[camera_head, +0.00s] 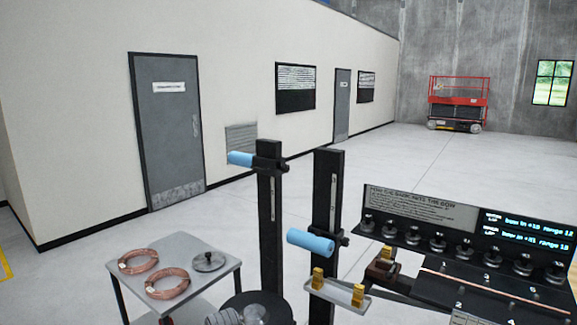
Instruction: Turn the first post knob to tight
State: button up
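Two upright black posts stand at the front centre in the head view. The left post (269,225) has a slot with a scale, a blue roller (240,158) pointing left near its top, and a small dark knob (284,165) on its right side. The right post (322,200) has a similar slot, a blue roller (311,240) lower down, and a small dark knob (345,240) at its right. I see no label showing which post is first. Whether either knob is tight cannot be told. My gripper does not show in this view.
A small table (205,296) at left holds two copper coils (138,261) (167,283) and a grey disc (208,261). At right stands a black panel (430,240) with several knobs, blue readouts and a copper tube (490,286). A bracket with yellow clips (338,291) sits between. Open floor lies behind.

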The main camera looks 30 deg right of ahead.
aim_at(285, 168)
jog(key=i, duration=0.85)
jog(key=u, duration=0.05)
